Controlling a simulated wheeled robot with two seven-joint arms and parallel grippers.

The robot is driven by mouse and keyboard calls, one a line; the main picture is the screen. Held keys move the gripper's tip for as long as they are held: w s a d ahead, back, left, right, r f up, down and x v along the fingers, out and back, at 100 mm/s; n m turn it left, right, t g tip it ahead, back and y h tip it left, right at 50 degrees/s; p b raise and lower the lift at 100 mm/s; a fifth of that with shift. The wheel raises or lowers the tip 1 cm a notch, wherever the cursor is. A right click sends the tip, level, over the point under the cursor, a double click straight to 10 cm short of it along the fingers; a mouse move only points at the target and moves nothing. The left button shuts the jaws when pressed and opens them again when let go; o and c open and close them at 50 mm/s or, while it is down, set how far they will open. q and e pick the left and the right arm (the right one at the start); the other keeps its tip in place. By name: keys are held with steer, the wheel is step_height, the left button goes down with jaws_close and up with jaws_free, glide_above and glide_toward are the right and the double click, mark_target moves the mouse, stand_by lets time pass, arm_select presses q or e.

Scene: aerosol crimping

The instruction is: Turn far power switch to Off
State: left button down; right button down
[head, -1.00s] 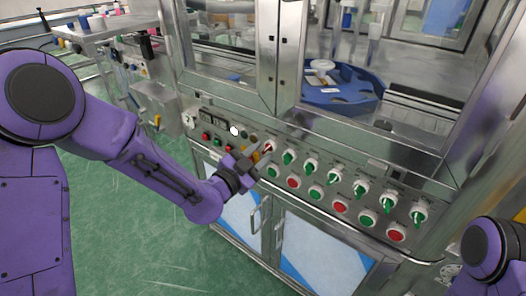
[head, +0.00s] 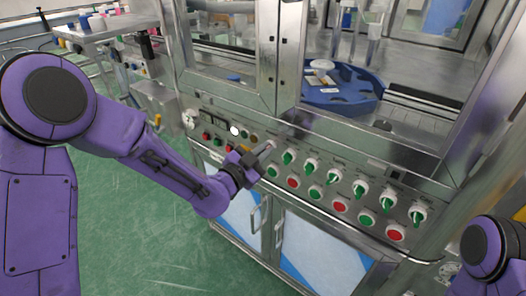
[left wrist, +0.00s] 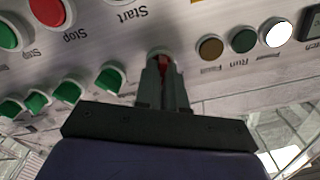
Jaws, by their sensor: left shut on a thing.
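A switch with a red handle (left wrist: 164,66) sits at the left end of the row of rotary switches on the sloped metal panel. In the left wrist view its handle is between the fingers of my left gripper (left wrist: 163,88), which is shut on it. In the head view my left gripper (head: 264,152) reaches the panel from the left and covers most of this switch. The handle's exact angle is hard to tell. The other rotary switches, such as the green one (head: 288,157), stand to the right. My right gripper is out of view.
Red and green push buttons, such as a red one (head: 292,183), line the panel below the switches. A white lamp (head: 235,131) and other indicators are to the left. Behind the frame stands a blue round tray (head: 345,99). Cabinet handles (head: 278,236) stick out below.

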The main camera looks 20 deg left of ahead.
arm_select(q)
steer(key=n, duration=0.3)
steer(key=n+p, duration=0.1)
steer(key=n, duration=0.7)
steer(key=shift+w+a+p, duration=0.1)
steer(key=shift+a+p, duration=0.15)
steer(key=shift+p, duration=0.05)
steer(key=shift+n, duration=0.3)
steer(key=c, duration=1.2)
jaws_free()
steer(key=b+v, duration=0.1)
steer(key=v, duration=0.9)
steer(key=shift+s+a, duration=0.1)
steer(key=shift+s, duration=0.15)
